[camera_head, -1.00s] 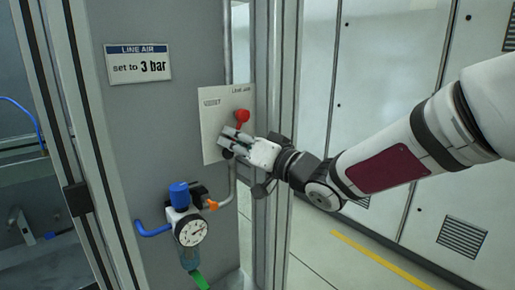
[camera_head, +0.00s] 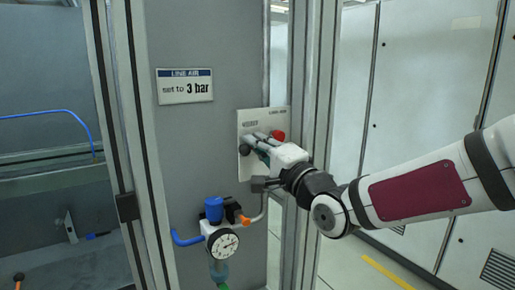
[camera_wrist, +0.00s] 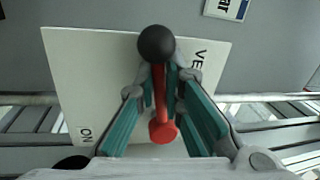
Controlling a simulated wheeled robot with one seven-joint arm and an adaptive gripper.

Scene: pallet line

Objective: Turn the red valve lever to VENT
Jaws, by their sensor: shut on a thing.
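The red valve lever has a red hub (camera_head: 279,136) and a black knob (camera_head: 244,150). It is mounted on a pale plate (camera_head: 246,171) on the grey panel. In the head view the lever points left and slightly down from the hub, below the plate's upper-left label. In the wrist view the red shaft (camera_wrist: 160,95) runs between hub and knob. The partly hidden VENT label (camera_wrist: 196,60) is right of the shaft; the ON label (camera_wrist: 86,135) is at lower left. My gripper (camera_head: 258,142) is shut on the lever, its teal fingers (camera_wrist: 162,82) on both sides of the shaft near the knob.
A sign (camera_head: 185,86) reads "LINE AIR set to 3 bar". Below the plate are a blue-topped regulator (camera_head: 214,209) with a gauge (camera_head: 223,244) and a blue hose (camera_head: 184,239). A metal frame post (camera_head: 305,110) stands close to the right of the plate.

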